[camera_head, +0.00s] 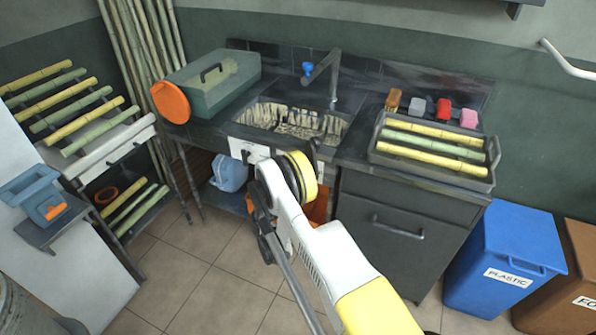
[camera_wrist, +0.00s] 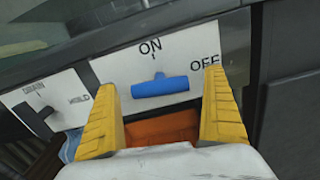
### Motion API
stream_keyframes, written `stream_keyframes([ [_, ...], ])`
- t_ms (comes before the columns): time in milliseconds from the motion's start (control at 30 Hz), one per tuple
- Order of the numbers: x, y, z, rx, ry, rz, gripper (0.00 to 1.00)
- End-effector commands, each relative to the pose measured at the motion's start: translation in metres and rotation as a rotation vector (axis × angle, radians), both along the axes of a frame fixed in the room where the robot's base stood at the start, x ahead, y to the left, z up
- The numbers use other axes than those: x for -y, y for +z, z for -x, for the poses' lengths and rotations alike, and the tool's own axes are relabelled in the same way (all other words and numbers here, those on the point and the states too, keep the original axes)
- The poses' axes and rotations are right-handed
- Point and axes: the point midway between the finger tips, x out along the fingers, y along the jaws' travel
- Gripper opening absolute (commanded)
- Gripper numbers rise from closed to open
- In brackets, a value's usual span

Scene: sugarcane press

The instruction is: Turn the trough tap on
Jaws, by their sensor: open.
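In the wrist view a blue bar handle (camera_wrist: 160,88) sits on a white plate (camera_wrist: 110,68) marked ON above the handle and OFF at the right. The bar lies nearly level across the picture. My gripper (camera_wrist: 160,110) is open, with its yellow fingers apart to the left and right of the handle; I cannot tell whether either touches it. In the head view my arm hides this plate and most of the gripper. The trough (camera_head: 290,121) lies in the counter, with a grey spout (camera_head: 334,75) and a blue knob (camera_head: 307,68) behind it.
A second white plate marked DRAIN and HOLD (camera_wrist: 70,98) has a black lever, close left of my gripper. A tray of cane (camera_head: 485,178) and a green toolbox (camera_head: 215,85) stand on the counter. A blue bin (camera_head: 505,250) is at the right.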

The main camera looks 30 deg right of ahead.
Motion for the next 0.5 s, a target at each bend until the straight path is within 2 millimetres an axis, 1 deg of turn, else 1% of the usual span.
stream_keyframes([
  [67,0.0,0.0001,0.0,0.0,0.0,0.0,1.0],
  [100,0.0,0.0001,0.0,0.0,0.0,0.0,0.94],
  [167,0.0001,0.0001,-0.0001,0.0,0.0,0.0,0.76],
  [200,0.0001,0.0001,-0.0001,0.0,0.0,0.0,0.63],
  [233,0.0001,0.0001,0.0,0.0,0.0,0.0,0.54],
  [267,0.0001,0.0001,-0.0001,0.0,0.0,0.0,0.49],
  [500,0.0002,0.0001,0.0,0.01,0.0,-0.008,0.49],
])
